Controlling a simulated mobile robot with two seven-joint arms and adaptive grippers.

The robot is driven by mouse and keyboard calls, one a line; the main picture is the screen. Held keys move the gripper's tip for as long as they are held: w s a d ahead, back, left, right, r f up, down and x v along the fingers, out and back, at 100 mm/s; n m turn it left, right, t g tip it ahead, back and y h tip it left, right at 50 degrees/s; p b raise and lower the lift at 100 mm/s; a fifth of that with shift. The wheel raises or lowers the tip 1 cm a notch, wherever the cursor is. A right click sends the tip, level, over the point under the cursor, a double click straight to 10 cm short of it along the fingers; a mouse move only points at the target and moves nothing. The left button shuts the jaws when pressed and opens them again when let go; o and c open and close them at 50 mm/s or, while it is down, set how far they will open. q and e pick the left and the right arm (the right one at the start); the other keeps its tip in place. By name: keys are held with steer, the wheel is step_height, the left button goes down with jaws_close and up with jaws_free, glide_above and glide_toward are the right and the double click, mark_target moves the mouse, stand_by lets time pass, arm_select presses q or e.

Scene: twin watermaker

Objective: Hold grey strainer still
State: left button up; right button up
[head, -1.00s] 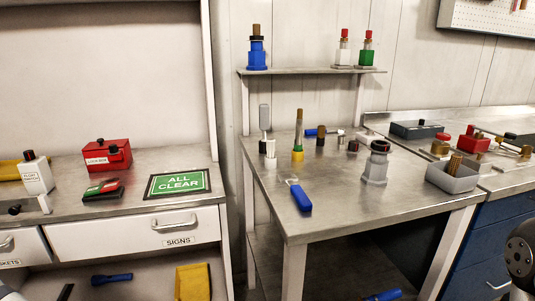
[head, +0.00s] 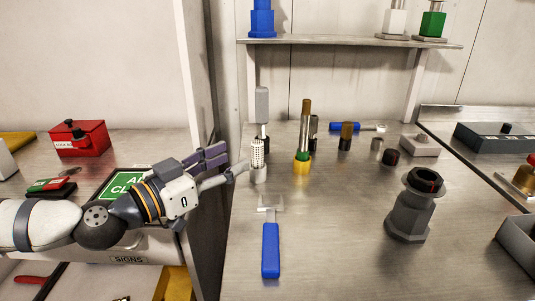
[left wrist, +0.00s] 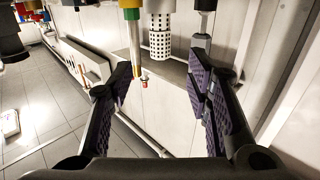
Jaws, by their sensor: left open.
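The grey strainer (head: 408,212) stands upright on the metal table, right of the middle in the head view. It has a wide flanged body and a dark, open collar on top. My left gripper (head: 230,162) reaches in from the left at the table's left edge, well apart from the grey strainer. It is open and empty, with its fingertips close to a white perforated cylinder (head: 257,153) in a pale cup. In the left wrist view, the perforated cylinder (left wrist: 160,37) shows beyond the open fingers (left wrist: 161,80). My right gripper is not in view.
A blue-handled tool (head: 270,248) lies at the front. A grey bin (head: 518,240) is at the right. Bare table lies between blue tool and strainer.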

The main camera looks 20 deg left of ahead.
mark_target(253, 153)
arm_select(q)
steer(key=x, duration=0.2)
steer(key=f+x, duration=0.1)
steer(key=x, duration=0.2)
steer(key=b+x, duration=0.1)
steer(key=x, duration=0.2)
steer(key=shift+w+f, duration=0.15)
steer(key=shift+f, duration=0.05)
steer(key=shift+w, duration=0.1)
steer(key=shift+r, duration=0.15)
steer(key=shift+c, duration=0.8)
steer(key=c, duration=0.9)
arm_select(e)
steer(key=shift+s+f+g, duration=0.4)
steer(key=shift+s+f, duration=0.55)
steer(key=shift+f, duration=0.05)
